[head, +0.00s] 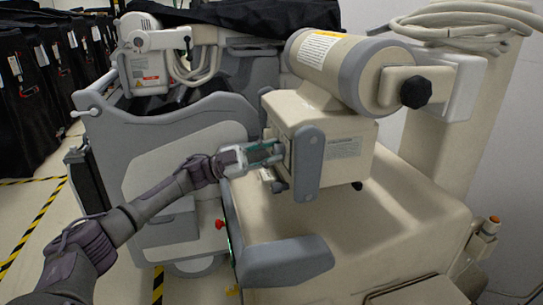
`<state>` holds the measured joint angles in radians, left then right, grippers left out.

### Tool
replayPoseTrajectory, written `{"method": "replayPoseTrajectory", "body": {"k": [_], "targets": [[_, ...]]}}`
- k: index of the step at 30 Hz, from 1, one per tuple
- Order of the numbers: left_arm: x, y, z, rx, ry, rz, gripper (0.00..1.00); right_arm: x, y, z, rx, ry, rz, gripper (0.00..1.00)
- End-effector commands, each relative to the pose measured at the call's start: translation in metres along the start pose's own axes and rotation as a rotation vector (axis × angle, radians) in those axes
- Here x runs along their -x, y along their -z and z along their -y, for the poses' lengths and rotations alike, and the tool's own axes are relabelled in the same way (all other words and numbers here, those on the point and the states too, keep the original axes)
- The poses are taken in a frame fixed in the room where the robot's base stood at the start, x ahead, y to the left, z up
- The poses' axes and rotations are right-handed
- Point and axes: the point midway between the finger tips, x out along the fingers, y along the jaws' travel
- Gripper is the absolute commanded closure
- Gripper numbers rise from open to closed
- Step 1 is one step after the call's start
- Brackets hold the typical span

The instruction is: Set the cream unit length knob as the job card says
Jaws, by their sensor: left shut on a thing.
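The cream unit (335,150) is a boxy head under a thick cream cylinder, in the middle of the head view. My left gripper (278,155) reaches in from the left and is shut at the unit's left face, beside a grey lever plate (308,165). What it holds at that face appears to be the length knob, mostly hidden by the fingers, so its setting cannot be read. Small dark knobs (279,186) show below the gripper. No job card can be made out; the printed labels are too small to read. My right gripper is not in view.
The cream cylinder (335,65) with a black knob (415,90) overhangs the unit. A grey machine (150,125) stands close behind my left arm. A grey padded arm (285,262) juts out below. Dark covered carts (40,75) line the far left; the floor there is open.

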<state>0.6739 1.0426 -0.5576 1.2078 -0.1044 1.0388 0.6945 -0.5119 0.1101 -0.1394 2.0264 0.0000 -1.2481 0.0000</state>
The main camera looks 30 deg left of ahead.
Motion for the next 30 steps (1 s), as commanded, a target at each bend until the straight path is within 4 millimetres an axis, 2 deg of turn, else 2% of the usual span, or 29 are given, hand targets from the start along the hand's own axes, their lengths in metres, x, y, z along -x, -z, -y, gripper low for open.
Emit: {"method": "replayPoseTrajectory", "body": {"k": [6,15,30], "targets": [[0.000,-0.001,0.001,-0.189,-0.077,-0.001,1.00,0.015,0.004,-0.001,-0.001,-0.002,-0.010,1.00],[0.000,0.000,0.002,-0.411,-0.170,-0.001,1.00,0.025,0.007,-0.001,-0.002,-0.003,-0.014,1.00],[0.000,0.000,0.002,-0.576,-0.240,0.000,1.00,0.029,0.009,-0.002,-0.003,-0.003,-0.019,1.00]]}}
